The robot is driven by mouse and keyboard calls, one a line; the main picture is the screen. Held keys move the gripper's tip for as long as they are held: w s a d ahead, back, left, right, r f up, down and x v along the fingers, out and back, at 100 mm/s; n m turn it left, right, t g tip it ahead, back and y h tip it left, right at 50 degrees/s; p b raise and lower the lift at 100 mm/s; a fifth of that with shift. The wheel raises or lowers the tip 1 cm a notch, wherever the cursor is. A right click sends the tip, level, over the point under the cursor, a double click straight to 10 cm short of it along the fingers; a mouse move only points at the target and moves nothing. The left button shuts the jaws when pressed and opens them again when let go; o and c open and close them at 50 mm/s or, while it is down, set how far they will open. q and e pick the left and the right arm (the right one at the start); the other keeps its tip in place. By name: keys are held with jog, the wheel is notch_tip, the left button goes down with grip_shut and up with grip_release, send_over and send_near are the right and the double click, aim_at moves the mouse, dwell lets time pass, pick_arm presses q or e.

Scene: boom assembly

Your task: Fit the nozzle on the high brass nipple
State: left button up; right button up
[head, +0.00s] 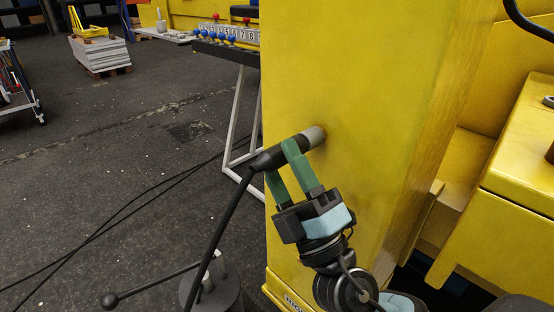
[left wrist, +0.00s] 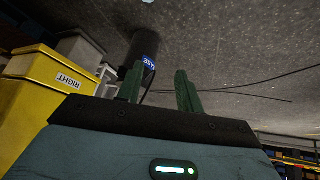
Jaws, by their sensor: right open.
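The nozzle (head: 276,158) is a black tube with a grey end (head: 315,136). In the head view that end meets the face of the yellow boom (head: 365,110). A black hose (head: 232,217) hangs down from the nozzle's rear. No brass shows; the high nipple appears hidden behind the nozzle's end, and I cannot tell how well they are seated. My right gripper (head: 281,165) has its green fingers on either side of the nozzle, open and not clamping it. In the left wrist view my left gripper (left wrist: 160,90) is open with nothing between its fingers.
A black cylinder with a blue label (left wrist: 140,58) stands beyond the left fingers. A table with numbered blue and red parts (head: 228,40) stands behind the boom. Cables lie on the dark floor (head: 120,150). A yellow box marked RIGHT (left wrist: 45,90) is at the left.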

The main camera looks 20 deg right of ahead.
jog(key=b+v, duration=0.2)
jog(key=v, duration=0.2)
jog(key=shift+s+f, duration=0.1)
jog(key=shift+f, duration=0.25)
jog(key=shift+s+d+f+b, duration=0.2)
jog(key=shift+s+f+b, duration=0.15)
jog(key=shift+s+b, duration=0.4)
jog(key=shift+w, duration=0.1)
